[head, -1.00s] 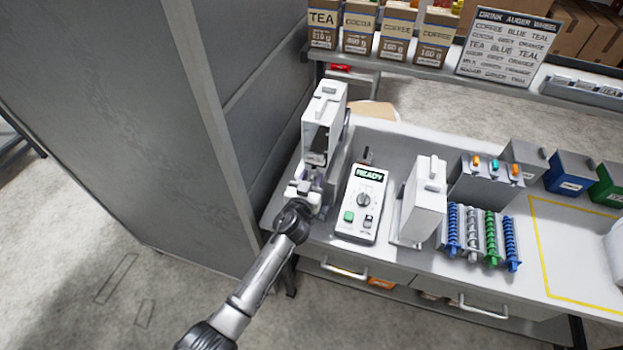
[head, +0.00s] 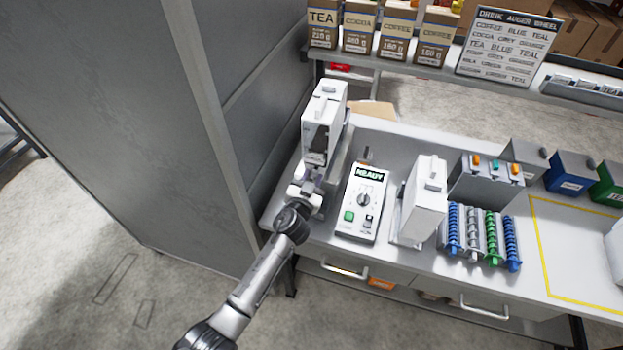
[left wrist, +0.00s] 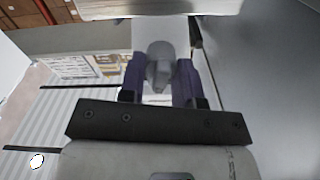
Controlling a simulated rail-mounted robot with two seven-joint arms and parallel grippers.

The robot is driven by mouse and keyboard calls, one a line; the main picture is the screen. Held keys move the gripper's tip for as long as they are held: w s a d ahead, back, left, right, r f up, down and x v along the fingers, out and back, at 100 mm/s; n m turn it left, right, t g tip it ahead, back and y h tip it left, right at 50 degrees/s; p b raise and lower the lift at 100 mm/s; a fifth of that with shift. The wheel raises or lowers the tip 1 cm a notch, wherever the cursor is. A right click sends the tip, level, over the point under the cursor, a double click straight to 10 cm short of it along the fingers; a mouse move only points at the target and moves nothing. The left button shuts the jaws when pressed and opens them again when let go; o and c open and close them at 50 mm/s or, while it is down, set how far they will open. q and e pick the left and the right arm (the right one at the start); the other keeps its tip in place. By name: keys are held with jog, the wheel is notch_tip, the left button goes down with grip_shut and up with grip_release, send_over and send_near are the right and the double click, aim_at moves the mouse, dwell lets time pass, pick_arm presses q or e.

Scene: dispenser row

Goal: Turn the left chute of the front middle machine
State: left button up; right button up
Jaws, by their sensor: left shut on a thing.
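A tall white machine (head: 322,125) stands at the left end of the bench, beside the grey cabinet. My left gripper (head: 312,180) is at its lower front, reached from below in the picture. In the left wrist view the two purple-dark fingers (left wrist: 160,84) are shut on a grey rounded chute (left wrist: 159,52), one finger on each side. The chute is mostly hidden by the gripper in the head view. A second white machine (head: 422,200) stands farther right, its front facing left. My right gripper is not in view.
A control box (head: 362,203) with a READY display stands just right of my left gripper. Coloured augers (head: 482,237) and a canister unit (head: 486,180) are farther right. The grey cabinet (head: 150,110) closes off the left side.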

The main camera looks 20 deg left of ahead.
pick_arm(q)
jog(key=m, duration=0.5)
jog(key=shift+d+m, duration=0.1)
jog(key=shift+m, duration=0.2)
jog(key=m, duration=0.5)
jog(key=shift+f+m, duration=0.1)
jog(key=shift+m, duration=0.2)
jog(key=m, duration=0.5)
jog(key=shift+f, duration=0.1)
jog(key=shift+f+m+p, duration=0.1)
jog(key=shift+m+p, duration=0.35)
jog(key=shift+m, duration=2.25)
jog(key=o, duration=0.6)
jog(key=shift+s, duration=0.1)
